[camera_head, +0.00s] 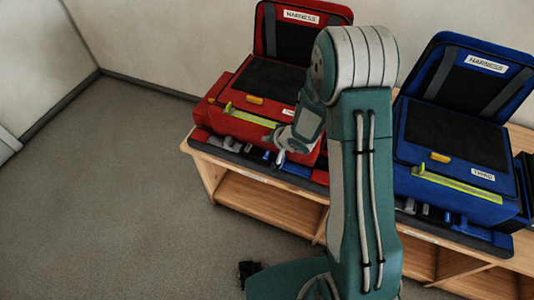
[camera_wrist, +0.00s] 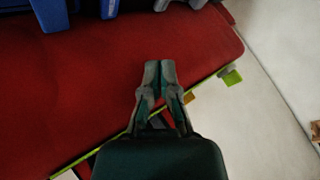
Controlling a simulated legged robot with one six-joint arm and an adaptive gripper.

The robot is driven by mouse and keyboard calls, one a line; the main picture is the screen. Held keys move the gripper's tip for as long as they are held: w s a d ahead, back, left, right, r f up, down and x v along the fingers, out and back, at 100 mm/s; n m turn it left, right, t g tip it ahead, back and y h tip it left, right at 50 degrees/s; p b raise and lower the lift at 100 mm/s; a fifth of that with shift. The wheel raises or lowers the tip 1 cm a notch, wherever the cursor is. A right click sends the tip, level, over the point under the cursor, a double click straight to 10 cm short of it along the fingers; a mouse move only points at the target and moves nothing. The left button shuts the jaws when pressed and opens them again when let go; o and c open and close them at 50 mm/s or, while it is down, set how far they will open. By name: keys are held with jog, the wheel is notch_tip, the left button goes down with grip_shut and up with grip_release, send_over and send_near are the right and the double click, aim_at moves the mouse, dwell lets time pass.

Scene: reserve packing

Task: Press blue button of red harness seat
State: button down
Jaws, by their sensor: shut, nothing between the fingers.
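The red harness seat (camera_head: 262,88) stands open at the left of the wooden bench in the head view, with a white HARNESS label on its raised back. Its red surface (camera_wrist: 90,75) fills much of the wrist view. My gripper (camera_head: 280,158) is at its front edge; the fingers (camera_wrist: 158,66) are shut and empty over the red surface. I cannot tell whether they touch it. A small blue part (camera_head: 267,155) and a larger blue part (camera_head: 298,169) show beside the gripper. Blue parts (camera_wrist: 50,14) also show at the wrist view's top edge. I cannot tell which is the button.
A blue harness seat (camera_head: 450,145) stands open to the right on the same wooden bench (camera_head: 262,192). A yellow-green strip (camera_head: 250,116) runs along the red seat, with an orange tab (camera_head: 255,100) near it. Grey floor (camera_head: 110,200) at left is clear.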

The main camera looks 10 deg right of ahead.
aim_at(268, 155)
jog(key=shift+f, duration=2.85)
jog(key=shift+f, duration=0.1)
jog(key=shift+f, duration=0.25)
jog(key=shift+f, duration=0.5)
jog(key=shift+r, duration=0.9)
jog(key=shift+r, duration=2.55)
